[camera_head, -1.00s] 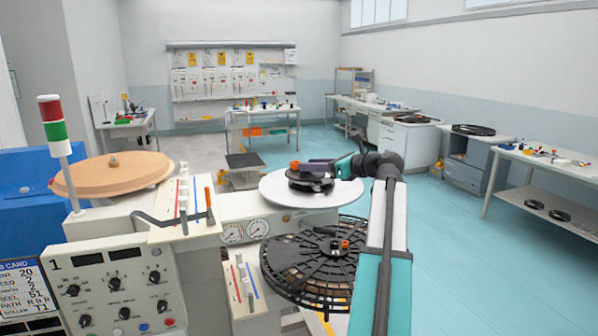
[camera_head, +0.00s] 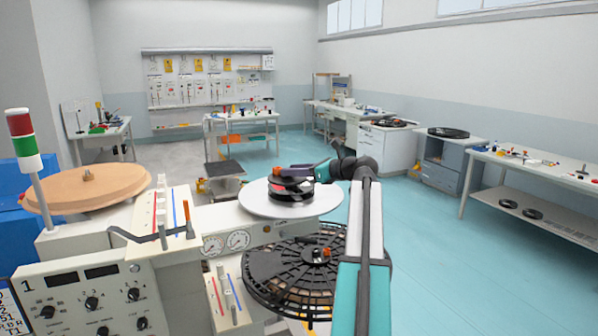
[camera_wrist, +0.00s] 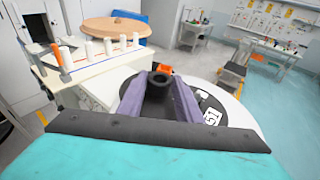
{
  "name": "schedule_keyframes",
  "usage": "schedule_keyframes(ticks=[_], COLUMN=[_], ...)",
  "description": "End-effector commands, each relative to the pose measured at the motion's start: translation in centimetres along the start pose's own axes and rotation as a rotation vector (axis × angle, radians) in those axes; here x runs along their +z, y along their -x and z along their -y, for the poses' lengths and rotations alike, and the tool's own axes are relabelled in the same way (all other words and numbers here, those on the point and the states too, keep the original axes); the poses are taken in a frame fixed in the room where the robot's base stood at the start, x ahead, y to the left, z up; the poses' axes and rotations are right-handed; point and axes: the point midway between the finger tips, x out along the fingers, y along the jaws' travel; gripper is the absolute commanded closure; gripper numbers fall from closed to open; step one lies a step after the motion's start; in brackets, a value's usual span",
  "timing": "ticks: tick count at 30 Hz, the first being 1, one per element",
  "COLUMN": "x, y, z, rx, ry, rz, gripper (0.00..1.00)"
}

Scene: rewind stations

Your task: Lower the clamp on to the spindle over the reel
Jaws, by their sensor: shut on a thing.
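My gripper (camera_head: 300,172) is shut on the clamp (camera_head: 281,171), a black hub with an orange tab. In the wrist view, its purple fingers (camera_wrist: 159,92) are on either side of the clamp's round black hub (camera_wrist: 157,82). A small black reel (camera_head: 290,197) lies on the round white platter (camera_head: 250,200). The clamp is over the reel, seemingly with a gap between them. The reel's label, reading 51, shows beside the right finger in the wrist view (camera_wrist: 208,108). The spindle is hidden under the clamp, and I cannot tell whether the hub is around its tip.
A large black slotted reel (camera_head: 275,273) with an orange-tabbed hub lies below the platter. On the left are a wooden disc (camera_head: 88,188), a control panel (camera_head: 92,302), a crank handle (camera_head: 140,237) and a signal tower (camera_head: 24,140). The turquoise floor at right is clear.

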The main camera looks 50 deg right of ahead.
Motion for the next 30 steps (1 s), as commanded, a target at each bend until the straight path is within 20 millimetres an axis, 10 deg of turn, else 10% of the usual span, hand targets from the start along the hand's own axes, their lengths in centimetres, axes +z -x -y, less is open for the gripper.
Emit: schedule_keyframes(ticks=[18,30], x=[0.3,0.0], y=[-3.5,-4.2], z=[6.9,8.1], rx=[0.002,0.002], ry=[0.000,0.000], rz=[0.002,0.002], gripper=[0.99,0.99])
